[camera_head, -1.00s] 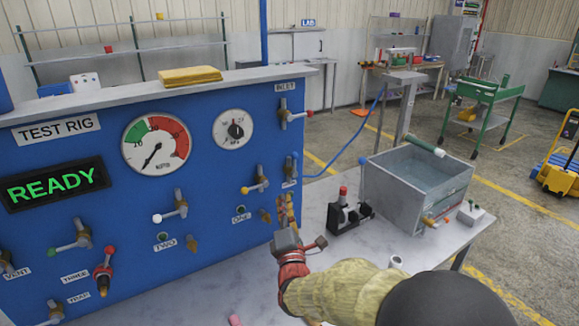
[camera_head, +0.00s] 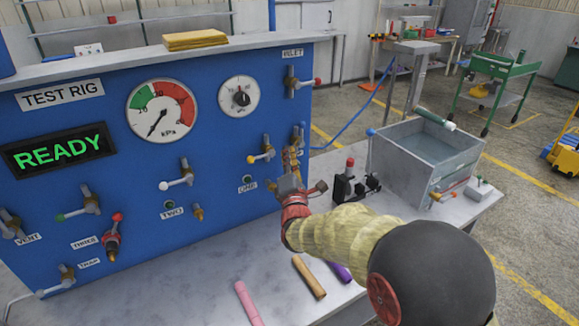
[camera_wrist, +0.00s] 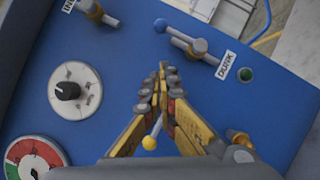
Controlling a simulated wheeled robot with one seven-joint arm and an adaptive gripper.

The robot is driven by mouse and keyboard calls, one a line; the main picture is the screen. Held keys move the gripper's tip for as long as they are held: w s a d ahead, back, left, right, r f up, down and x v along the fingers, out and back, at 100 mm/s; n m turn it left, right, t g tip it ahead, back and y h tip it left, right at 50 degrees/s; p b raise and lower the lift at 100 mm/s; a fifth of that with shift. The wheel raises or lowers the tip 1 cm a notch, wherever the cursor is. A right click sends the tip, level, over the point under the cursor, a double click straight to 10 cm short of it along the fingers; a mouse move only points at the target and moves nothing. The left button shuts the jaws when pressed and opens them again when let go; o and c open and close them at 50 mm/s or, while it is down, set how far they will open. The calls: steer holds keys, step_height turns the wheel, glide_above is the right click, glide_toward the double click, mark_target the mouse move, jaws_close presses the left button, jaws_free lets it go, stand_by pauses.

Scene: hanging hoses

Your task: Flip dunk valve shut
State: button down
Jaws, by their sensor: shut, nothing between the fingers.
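The dunk valve (camera_wrist: 195,47) is on the blue panel near the top of the wrist view, its lever running up-left to a blue knob (camera_wrist: 160,26). Its DUNK label (camera_wrist: 226,65) is beside it. In the head view the valve (camera_head: 299,137) is small and partly behind my gripper. My gripper (camera_wrist: 165,70) is shut and empty, its fingertips pointing toward the panel just below the valve in the wrist view, apart from the lever in the picture. The gripper (camera_head: 292,155) also shows in the head view. Depth between fingertips and panel is unclear.
A yellow-knobbed valve (camera_wrist: 151,142) lies behind my fingers, and the inlet valve (camera_wrist: 93,10) is at upper left. A water tank (camera_head: 425,160) and a black fitting (camera_head: 352,185) stand right of the panel. Pink (camera_head: 247,303) and brown (camera_head: 309,277) pieces lie on the bench.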

mark_target(302, 134)
steer(key=w+d+r+b, duration=0.1)
steer(key=w+r, duration=0.1)
steer(key=w, duration=0.3)
steer(key=shift+w+d+r, duration=0.25)
steer(key=shift+w+r, duration=0.05)
steer(key=shift+w, duration=0.1)
steer(key=shift+d+r+m, duration=0.1)
steer(key=shift+r+m, duration=0.05)
steer(key=shift+m, duration=0.15)
